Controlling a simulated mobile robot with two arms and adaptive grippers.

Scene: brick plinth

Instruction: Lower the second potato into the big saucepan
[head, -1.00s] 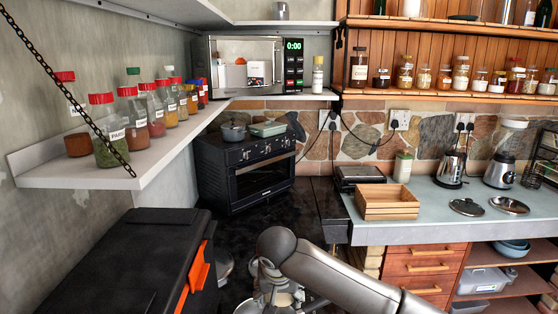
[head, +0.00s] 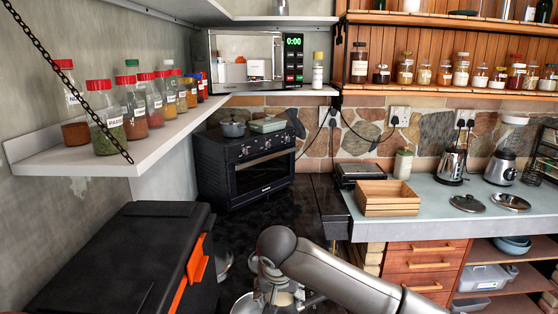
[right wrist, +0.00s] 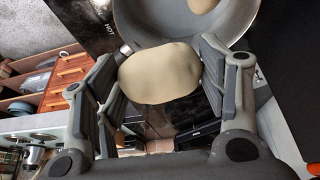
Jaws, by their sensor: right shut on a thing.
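My right gripper (head: 272,290) is shut on a pale, rounded potato, the second potato (right wrist: 160,72), which sits between its two finger pads in the right wrist view. The big saucepan (right wrist: 160,30) is grey and wide; its bowl shows at the top of that view, behind the held potato. Another potato (right wrist: 200,5) shows partly inside it, cut off by the picture edge. In the head view the saucepan (head: 242,304) is at the bottom edge, mostly hidden by my gripper. The held potato overlaps the saucepan's rim in the wrist view; its height above it cannot be told. My left gripper is not in view.
A black toolbox (head: 110,262) with an orange latch stands at the left. A black oven (head: 250,168) stands behind, with a small pot (head: 233,128) on top. A wooden crate (head: 388,198) and two lids (head: 468,203) lie on the right counter.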

